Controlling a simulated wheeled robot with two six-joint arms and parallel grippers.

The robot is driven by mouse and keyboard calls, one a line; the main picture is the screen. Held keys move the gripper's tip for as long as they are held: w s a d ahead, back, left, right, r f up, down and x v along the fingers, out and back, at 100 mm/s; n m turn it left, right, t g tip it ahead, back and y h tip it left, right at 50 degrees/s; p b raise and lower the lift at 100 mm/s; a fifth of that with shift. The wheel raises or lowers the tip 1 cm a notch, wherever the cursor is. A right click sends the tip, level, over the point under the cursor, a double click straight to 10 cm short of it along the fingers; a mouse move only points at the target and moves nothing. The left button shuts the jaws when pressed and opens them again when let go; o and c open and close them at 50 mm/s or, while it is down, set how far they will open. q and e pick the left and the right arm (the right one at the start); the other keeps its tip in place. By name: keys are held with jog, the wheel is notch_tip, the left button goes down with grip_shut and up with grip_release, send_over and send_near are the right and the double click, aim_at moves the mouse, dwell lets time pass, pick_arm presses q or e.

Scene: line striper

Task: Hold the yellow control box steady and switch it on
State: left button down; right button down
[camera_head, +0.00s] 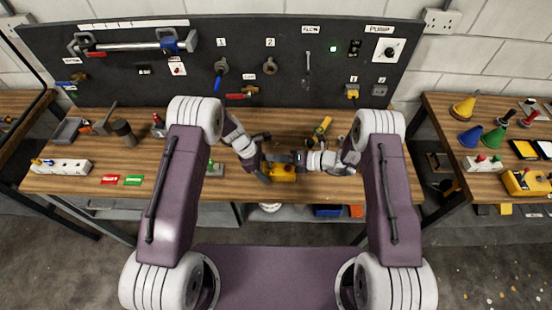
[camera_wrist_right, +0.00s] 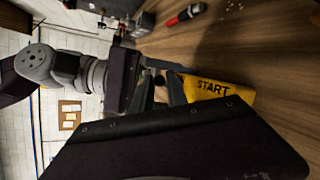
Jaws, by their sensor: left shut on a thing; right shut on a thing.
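The yellow control box (camera_head: 283,173) sits near the front of the wooden workbench, between my two grippers. In the right wrist view the box (camera_wrist_right: 232,92) shows a yellow face marked START. My left gripper (camera_head: 266,166) is shut on the box from its left side. In the right wrist view, my left arm reaches in from the left, with dark fingers against the box. My right gripper (camera_head: 299,158) is shut on the box at its right side. The exact part it grips is hidden, and I cannot read the switch's position.
A dark pegboard (camera_head: 290,60) with valves, hooks and a PUMP panel stands behind the bench. A yellow and dark tool (camera_head: 322,126) lies behind my right gripper. A white block (camera_head: 62,166) and red and green tags lie left. A second table (camera_head: 490,150) stands right.

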pick_arm(q)
jog(key=shift+w, duration=0.1)
pick_arm(e)
jog(key=shift+s, duration=0.1)
jog(key=c, duration=1.3)
grip_release()
jog(key=v, duration=1.1)
jog(key=shift+d, duration=0.45)
pick_arm(q)
jog(key=shift+c, duration=1.9)
grip_release()
